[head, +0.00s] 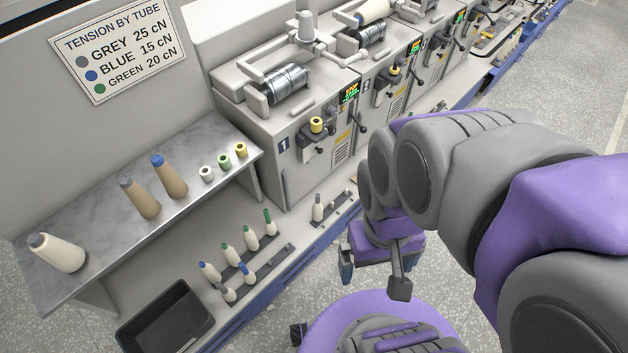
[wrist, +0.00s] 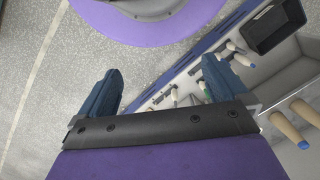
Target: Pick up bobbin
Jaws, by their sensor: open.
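Several small bobbins, cream with green, blue or grey tips, stand on a dark tray (head: 284,249) on the lower ledge in the head view. One is a green-tipped bobbin (head: 268,222); another is a blue-tipped bobbin (head: 208,271). A grey-tipped bobbin (head: 317,208) stands on a second tray (head: 325,218) farther along. My gripper (wrist: 162,70) is open and empty in the wrist view, with blue fingers spread apart. In the head view it hangs right of the ledge, clear of the bobbins, partly hidden by my arm. The wrist view shows small bobbins beyond and between the fingers, partly blocked.
A marble shelf (head: 105,215) above the ledge holds large cones and small spools. A black bin (head: 165,318) sits at the ledge's near end. A sign (head: 122,48) lists tensions by tube colour. Winding machines (head: 300,120) line the back. Speckled floor lies open at right.

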